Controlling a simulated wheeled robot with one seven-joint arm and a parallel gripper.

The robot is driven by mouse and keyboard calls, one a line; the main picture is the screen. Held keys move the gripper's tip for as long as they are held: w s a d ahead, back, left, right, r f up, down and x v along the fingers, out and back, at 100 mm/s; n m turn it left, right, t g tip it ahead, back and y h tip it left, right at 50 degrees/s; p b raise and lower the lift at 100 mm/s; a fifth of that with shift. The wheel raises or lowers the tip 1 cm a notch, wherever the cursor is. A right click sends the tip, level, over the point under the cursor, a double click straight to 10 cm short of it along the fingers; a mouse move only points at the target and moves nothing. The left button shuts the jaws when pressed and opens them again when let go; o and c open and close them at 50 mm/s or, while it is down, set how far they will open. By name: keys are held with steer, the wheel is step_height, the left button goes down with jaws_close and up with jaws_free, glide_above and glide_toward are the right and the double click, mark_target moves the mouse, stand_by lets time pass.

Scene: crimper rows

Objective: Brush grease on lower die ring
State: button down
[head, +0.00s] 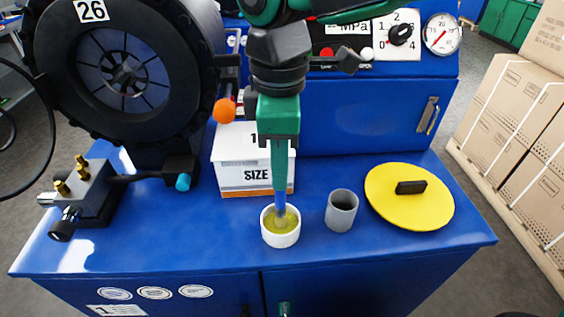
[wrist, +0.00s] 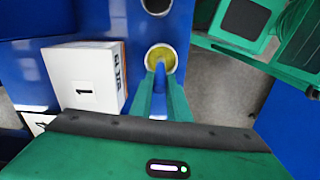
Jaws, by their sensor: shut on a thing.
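My gripper (head: 279,188) points down over the bench and is shut on the blue handle of a brush (head: 280,202). The brush stands nearly upright, its lower end inside a white pot (head: 281,240) of yellow-green grease (head: 272,222). In the wrist view, the blue handle (wrist: 160,82) lies between the green fingers and reaches into the grease pot (wrist: 148,62). The bristles are hard to make out. The crimper head (head: 125,70), a large black ring marked 26 with dark die segments around its opening, stands at the left. I cannot clearly single out the lower die ring.
A white SIZE box (head: 235,176) stands close behind and left of the pot. A grey cup (head: 341,211) and a yellow disc with a black handle (head: 400,197) sit to the right. A metal fitting block (head: 85,195) is at left. The front bench strip is clear.

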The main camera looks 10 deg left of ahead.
stand_by(0.3)
steer(key=shift+r, duration=3.45)
steer(key=shift+f, duration=0.1)
step_height(320, 180, down, 7)
steer(key=shift+r, duration=0.2)
